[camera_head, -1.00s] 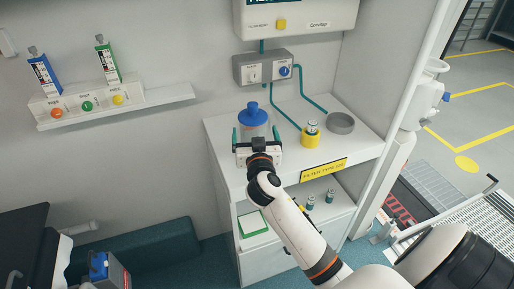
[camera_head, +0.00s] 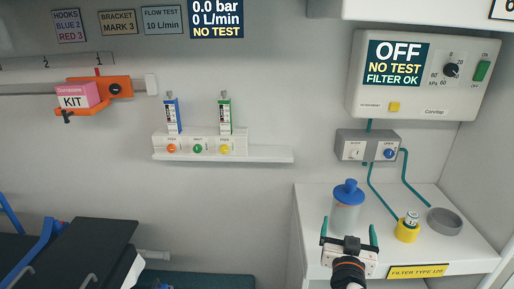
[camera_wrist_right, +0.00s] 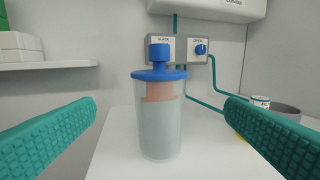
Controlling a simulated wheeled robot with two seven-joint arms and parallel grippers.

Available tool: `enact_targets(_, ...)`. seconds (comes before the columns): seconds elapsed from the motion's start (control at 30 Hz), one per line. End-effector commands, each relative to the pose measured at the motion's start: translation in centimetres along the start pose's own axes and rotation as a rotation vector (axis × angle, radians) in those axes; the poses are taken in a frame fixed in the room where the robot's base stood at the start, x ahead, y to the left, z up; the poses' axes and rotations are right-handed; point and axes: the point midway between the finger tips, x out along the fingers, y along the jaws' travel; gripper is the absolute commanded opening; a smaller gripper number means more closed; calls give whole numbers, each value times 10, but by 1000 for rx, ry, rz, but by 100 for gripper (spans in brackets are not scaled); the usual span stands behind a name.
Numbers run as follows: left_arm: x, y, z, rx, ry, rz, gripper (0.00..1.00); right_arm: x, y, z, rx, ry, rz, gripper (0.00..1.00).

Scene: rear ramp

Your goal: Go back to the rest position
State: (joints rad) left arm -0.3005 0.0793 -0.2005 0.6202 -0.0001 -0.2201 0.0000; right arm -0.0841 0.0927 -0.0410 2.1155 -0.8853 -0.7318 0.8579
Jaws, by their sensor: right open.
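My right gripper (camera_head: 349,234) is open at the front of the white counter, its two teal fingers spread wide. Nothing is held between them. A clear canister with a blue lid (camera_head: 347,200) stands upright on the counter just beyond the fingers. In the right wrist view the canister (camera_wrist_right: 160,115) stands ahead between the open fingers (camera_wrist_right: 160,130), with a gap on each side. My left gripper is not in view.
A yellow holder (camera_head: 406,232) with a small cartridge and a grey round dish (camera_head: 444,221) stand right of the canister on the counter (camera_head: 470,236). Teal hoses run down from the wall switch box (camera_head: 367,148). A wall shelf (camera_head: 225,154) is at the left.

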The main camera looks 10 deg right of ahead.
Motion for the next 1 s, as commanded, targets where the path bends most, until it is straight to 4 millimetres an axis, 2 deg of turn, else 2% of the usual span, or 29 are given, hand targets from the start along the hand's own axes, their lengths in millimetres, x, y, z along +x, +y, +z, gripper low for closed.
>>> enact_targets(0.07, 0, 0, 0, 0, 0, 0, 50, -7, -3, -11, -12, 47, -4, 93)
enact_targets(0.17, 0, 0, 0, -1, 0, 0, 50, -30, -11, -45, -54, 203, -5, 93)
enact_targets(0.3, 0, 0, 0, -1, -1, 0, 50, -93, -21, -107, -166, 541, 61, 93)
enact_targets(0.4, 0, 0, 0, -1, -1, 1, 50, -136, -22, -136, -241, 732, 146, 93)
enact_targets(0.6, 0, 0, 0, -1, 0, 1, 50, -210, -23, -166, -359, 999, 330, 93)
enact_targets(0.83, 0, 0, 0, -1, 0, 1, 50, -285, -24, -178, -465, 1218, 562, 93)
enact_targets(1.0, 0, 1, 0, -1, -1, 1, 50, -270, -17, -222, -466, 1224, 546, 93)
